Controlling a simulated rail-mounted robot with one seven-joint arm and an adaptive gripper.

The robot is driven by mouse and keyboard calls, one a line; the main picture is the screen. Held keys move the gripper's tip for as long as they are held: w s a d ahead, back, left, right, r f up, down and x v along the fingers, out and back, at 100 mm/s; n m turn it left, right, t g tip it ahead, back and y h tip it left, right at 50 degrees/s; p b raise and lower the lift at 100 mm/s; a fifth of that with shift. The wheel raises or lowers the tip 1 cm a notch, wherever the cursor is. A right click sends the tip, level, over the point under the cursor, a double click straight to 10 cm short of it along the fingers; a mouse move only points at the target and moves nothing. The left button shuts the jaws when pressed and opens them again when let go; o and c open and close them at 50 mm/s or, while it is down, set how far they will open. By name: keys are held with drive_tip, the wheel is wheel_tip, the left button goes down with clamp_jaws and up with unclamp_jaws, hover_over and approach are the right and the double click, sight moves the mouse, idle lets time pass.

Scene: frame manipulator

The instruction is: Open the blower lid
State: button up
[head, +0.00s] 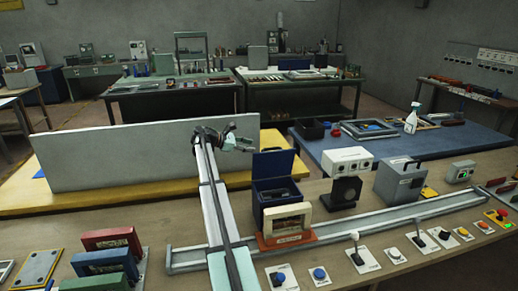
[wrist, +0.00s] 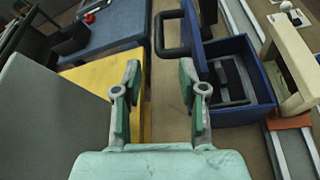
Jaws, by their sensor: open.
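A dark blue box (head: 277,204) stands on the bench near the middle of the head view, and its lid (head: 273,163) stands upright at the back. No label shows that it is the blower. In the wrist view the box (wrist: 242,117) is open on top with dark parts inside. Its raised lid (wrist: 193,22) carries a black loop handle (wrist: 159,35) on the outer side. My gripper (head: 240,144) is left of the lid in the head view. In the wrist view my gripper (wrist: 160,72) is open and empty, with the handle beyond its fingertips. Contact with the handle does not show.
A cream frame on a red base (head: 287,222) stands in front of the box, by a metal rail (head: 380,219). A grey panel (head: 110,158) stands on a yellow platform (head: 275,142) to the left. A grey case (head: 400,182) and white-and-black device (head: 347,161) are to the right.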

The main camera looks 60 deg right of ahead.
drive_tip(key=shift+w+a+r, duration=0.3)
drive_tip(key=shift+a+r, duration=0.25)
drive_tip(key=shift+a, duration=0.1)
drive_tip(key=shift+s+d, duration=0.1)
